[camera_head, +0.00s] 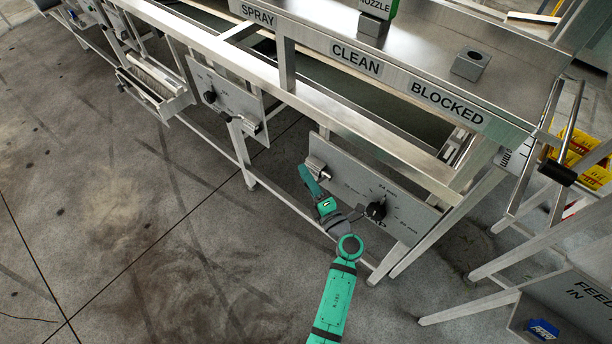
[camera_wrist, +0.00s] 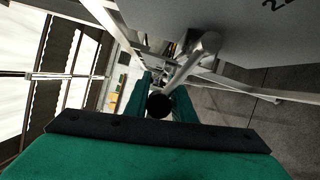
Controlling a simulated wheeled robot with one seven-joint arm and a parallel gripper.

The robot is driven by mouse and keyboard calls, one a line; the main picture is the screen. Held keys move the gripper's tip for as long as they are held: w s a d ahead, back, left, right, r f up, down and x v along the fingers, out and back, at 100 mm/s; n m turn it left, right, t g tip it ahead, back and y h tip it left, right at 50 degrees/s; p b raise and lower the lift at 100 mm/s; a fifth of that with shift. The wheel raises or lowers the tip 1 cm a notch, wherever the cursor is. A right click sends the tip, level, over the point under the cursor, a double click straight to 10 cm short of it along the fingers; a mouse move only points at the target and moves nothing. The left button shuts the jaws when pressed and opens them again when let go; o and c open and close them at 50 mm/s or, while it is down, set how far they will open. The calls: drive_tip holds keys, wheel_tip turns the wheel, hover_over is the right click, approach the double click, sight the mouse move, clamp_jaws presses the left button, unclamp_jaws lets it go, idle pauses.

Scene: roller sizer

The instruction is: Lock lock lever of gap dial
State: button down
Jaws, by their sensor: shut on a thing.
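The gap dial panel (camera_head: 348,190) is a grey plate on the machine's lower frame in the head view. A black dial knob (camera_head: 376,210) sits on its right half, with printed marks around it. The lock lever (camera_head: 319,168) is a metal piece at the panel's left end. My gripper (camera_head: 310,178) is at the lever, at the panel's left. In the wrist view, the lever's bright rod (camera_wrist: 190,65) ends in a round black tip (camera_wrist: 159,105). The teal fingers of my gripper (camera_wrist: 160,92) lie on both sides of this tip, shut on it. The fingers partly hide the lever.
A second grey panel (camera_head: 225,100) with a black knob is farther left. Above are metal rails and a shelf labelled SPRAY, CLEAN and BLOCKED (camera_head: 447,102). Sloping frame legs (camera_head: 470,265) stand at right. The concrete floor (camera_head: 130,220) at left is clear.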

drive_tip(key=shift+w+d+r, duration=0.2)
drive_tip(key=shift+d+r, duration=0.05)
drive_tip(key=shift+d, duration=0.2)
drive_tip(key=c, duration=1.6)
unclamp_jaws()
drive_tip(key=shift+o, duration=0.2)
drive_tip(key=shift+s+a+f, duration=0.1)
drive_tip(key=shift+a+f, duration=0.05)
drive_tip(key=shift+a, duration=0.05)
drive_tip(key=shift+s, duration=0.1)
drive_tip(key=v, duration=1)
drive_tip(key=shift+s+d, duration=0.25)
drive_tip(key=shift+c, duration=0.4)
